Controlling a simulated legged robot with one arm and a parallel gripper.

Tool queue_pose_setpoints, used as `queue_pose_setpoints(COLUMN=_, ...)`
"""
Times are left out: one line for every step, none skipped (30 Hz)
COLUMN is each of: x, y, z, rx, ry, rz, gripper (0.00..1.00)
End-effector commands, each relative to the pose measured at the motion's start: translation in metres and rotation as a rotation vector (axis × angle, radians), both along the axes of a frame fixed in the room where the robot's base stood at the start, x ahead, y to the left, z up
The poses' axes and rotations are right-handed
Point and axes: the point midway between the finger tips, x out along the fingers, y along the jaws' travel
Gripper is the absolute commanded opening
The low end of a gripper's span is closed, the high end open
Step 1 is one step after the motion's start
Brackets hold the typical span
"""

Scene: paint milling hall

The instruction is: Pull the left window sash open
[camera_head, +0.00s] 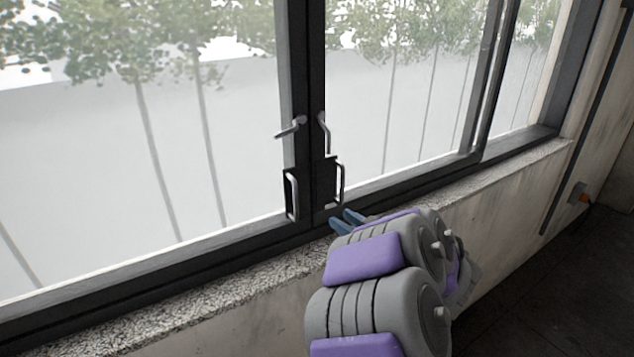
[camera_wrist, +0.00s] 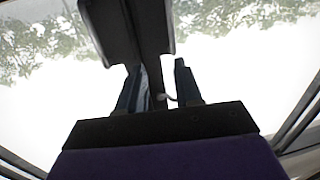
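The left window sash (camera_head: 286,70) has a dark frame and a large pane, and it appears shut against the right sash (camera_head: 317,70). Its lever handle (camera_head: 291,128) points out to the left and slightly down. Its grey pull handle (camera_head: 291,196) stands upright on a dark plate below. My gripper (camera_head: 345,220) is just below and right of the pull handles, near the sill. In the wrist view my gripper (camera_wrist: 158,66) has its fingers apart, with the dark frame and a small pale curved piece showing between them. I see no contact with a handle.
The right sash has a lever (camera_head: 325,134) hanging down and its own pull handle (camera_head: 340,181), close to my fingertips. A speckled stone sill (camera_head: 180,305) runs under the window. The space before the left pane looks clear.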

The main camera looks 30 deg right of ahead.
Motion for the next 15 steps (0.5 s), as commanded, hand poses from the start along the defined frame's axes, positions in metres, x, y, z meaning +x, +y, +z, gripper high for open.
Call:
queue_pose_setpoints(x=-0.002, y=0.004, z=0.004, rx=0.018, ry=-0.009, rz=0.022, gripper=0.35)
queue_pose_setpoints(x=-0.003, y=0.007, z=0.005, rx=0.027, ry=-0.014, rz=0.034, gripper=0.35)
queue_pose_setpoints(x=-0.004, y=0.009, z=0.005, rx=0.036, ry=-0.018, rz=0.045, gripper=0.35)
queue_pose_setpoints(x=-0.004, y=0.011, z=0.006, rx=0.041, ry=-0.02, rz=0.052, gripper=0.35)
queue_pose_setpoints(x=-0.004, y=0.012, z=0.006, rx=0.044, ry=-0.022, rz=0.056, gripper=0.35)
queue_pose_setpoints(x=-0.003, y=0.013, z=0.006, rx=0.047, ry=-0.023, rz=0.06, gripper=0.35)
queue_pose_setpoints(x=-0.001, y=0.013, z=0.006, rx=0.048, ry=-0.024, rz=0.062, gripper=0.35)
queue_pose_setpoints(x=0.002, y=0.013, z=0.005, rx=0.049, ry=-0.025, rz=0.063, gripper=0.35)
queue_pose_setpoints(x=0.006, y=0.013, z=0.005, rx=0.049, ry=-0.025, rz=0.064, gripper=0.35)
queue_pose_setpoints(x=0.01, y=0.013, z=0.006, rx=0.048, ry=-0.027, rz=0.064, gripper=0.35)
queue_pose_setpoints(x=0.015, y=0.013, z=0.006, rx=0.049, ry=-0.028, rz=0.065, gripper=0.35)
queue_pose_setpoints(x=0.022, y=0.013, z=0.006, rx=0.05, ry=-0.028, rz=0.066, gripper=0.35)
queue_pose_setpoints(x=0.027, y=0.012, z=0.005, rx=0.05, ry=-0.027, rz=0.066, gripper=0.35)
queue_pose_setpoints(x=0.033, y=0.012, z=0.005, rx=0.052, ry=-0.025, rz=0.065, gripper=0.35)
queue_pose_setpoints(x=0.04, y=0.013, z=0.004, rx=0.054, ry=-0.025, rz=0.064, gripper=0.35)
